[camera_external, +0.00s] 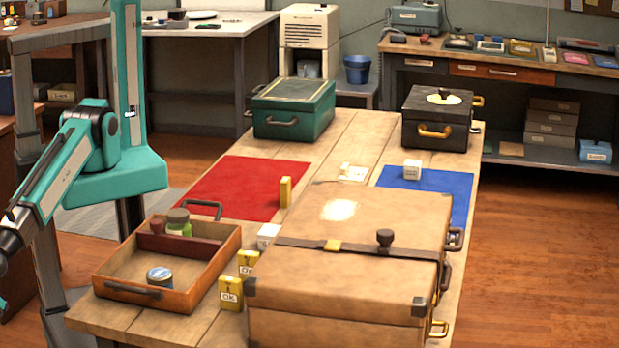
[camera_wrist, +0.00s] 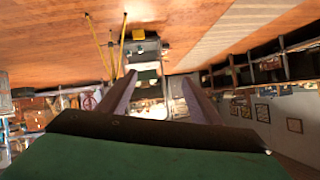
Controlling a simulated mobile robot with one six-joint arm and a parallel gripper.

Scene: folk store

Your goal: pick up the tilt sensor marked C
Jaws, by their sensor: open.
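No letter C is readable on any part, so I cannot tell which one is the tilt sensor marked C. A small white block (camera_external: 412,169) sits on the blue mat (camera_external: 398,178). Another white block (camera_external: 268,235) stands between the open tray and the tan case. A yellow block (camera_external: 285,192) stands upright at the red mat's right edge. Two yellow blocks marked OK, a front one (camera_external: 230,293) and a rear one (camera_external: 247,263), stand beside the tray. My gripper is mostly cut off at the left edge of the external view. In the wrist view my gripper (camera_wrist: 162,88) is open and empty.
The large tan case (camera_external: 400,262) fills the table's front right and may hide things. The wooden tray (camera_external: 118,265) holds jars and a tin. A green case (camera_external: 293,112) and a black case (camera_external: 437,121) stand at the back. The red mat (camera_external: 235,185) is mostly clear.

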